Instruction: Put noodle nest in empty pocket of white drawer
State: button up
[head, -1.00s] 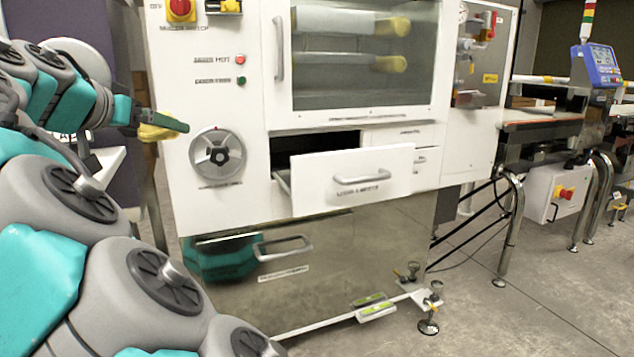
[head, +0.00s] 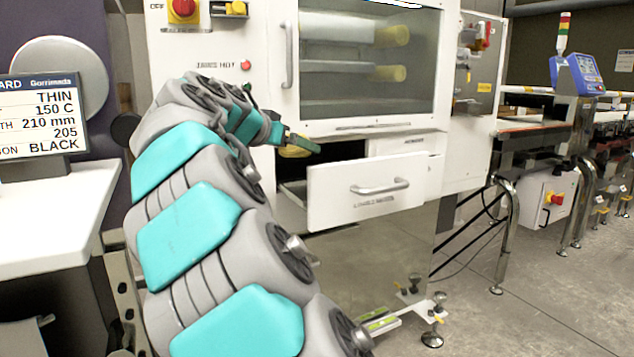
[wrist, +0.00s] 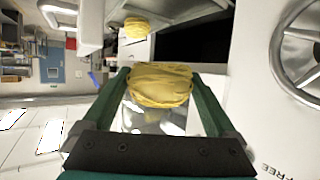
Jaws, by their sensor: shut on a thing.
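My gripper (head: 303,143) is shut on a yellow noodle nest (head: 294,152), held in the air just above the left end of the open white drawer (head: 365,192). In the wrist view the held noodle nest (wrist: 160,85) sits between the two green fingers. The drawer is pulled out of the white machine. Beyond the fingers, the wrist view shows a second yellow nest (wrist: 137,27) at the drawer (wrist: 90,22). Most of the drawer's inside is hidden, and I cannot make out its pockets.
The machine's glass window (head: 365,60) with rollers is above the drawer. A dark opening (head: 340,149) lies behind the drawer front. A white counter (head: 55,225) with a display screen (head: 40,118) stands at the left. A conveyor (head: 535,130) is at the right.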

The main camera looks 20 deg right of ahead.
jog(key=w+d+p, duration=0.1)
jog(key=w+d, duration=0.6)
jog(key=d, duration=0.1)
jog(key=f, duration=1)
jog(key=shift+s+f, duration=0.1)
jog(key=shift+s, duration=0.15)
jog(key=shift+w+d+f, duration=0.15)
jog(key=shift+w+f, duration=0.05)
jog(key=shift+f, duration=0.4)
jog(key=shift+f, duration=0.2)
jog(key=o, duration=1.1)
